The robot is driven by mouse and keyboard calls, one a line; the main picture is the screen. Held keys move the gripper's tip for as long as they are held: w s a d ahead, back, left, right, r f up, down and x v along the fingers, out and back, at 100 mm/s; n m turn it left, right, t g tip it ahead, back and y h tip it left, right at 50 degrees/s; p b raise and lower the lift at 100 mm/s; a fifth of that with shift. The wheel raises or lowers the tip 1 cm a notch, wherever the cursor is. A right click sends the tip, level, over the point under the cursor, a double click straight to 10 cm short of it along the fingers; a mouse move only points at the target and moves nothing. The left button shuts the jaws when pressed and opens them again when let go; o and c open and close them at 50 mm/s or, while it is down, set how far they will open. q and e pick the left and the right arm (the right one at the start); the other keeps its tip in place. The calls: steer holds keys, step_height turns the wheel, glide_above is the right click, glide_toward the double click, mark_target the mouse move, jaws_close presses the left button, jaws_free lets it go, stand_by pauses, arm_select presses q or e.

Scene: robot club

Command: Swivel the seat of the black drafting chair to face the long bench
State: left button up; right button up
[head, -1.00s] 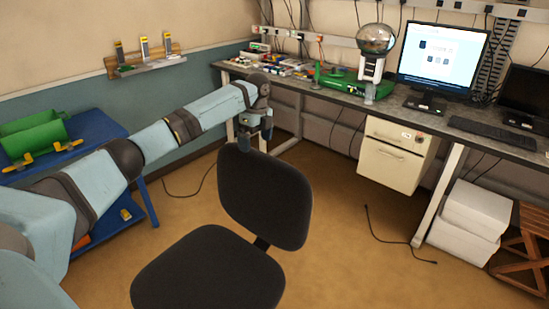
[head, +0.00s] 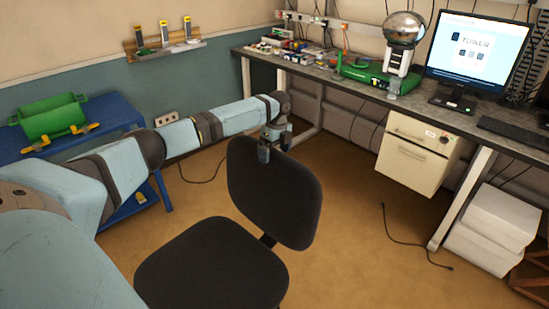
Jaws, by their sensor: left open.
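The black drafting chair shows its backrest (head: 275,195) and its seat (head: 212,268) in the middle foreground. The backrest stands at the right back of the seat, on the side toward the long bench (head: 330,78). My left arm reaches in from the left, and my left gripper (head: 265,152) is open at the top edge of the backrest. Its fingers point down and overlap the upper left of the backrest; I cannot tell whether they touch it. The chair's base is out of view. My right gripper is not in view.
A blue table (head: 108,110) with a green holder (head: 50,118) stands at the left. White drawers (head: 412,160) hang under the bench, with white boxes (head: 490,232) at the right. A black cable (head: 405,245) lies on the floor. Floor between chair and bench is mostly clear.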

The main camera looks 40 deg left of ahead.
arm_select(q)
steer(key=shift+s+f, duration=0.2)
steer(key=shift+f, duration=1.2)
steer(key=shift+c, duration=0.4)
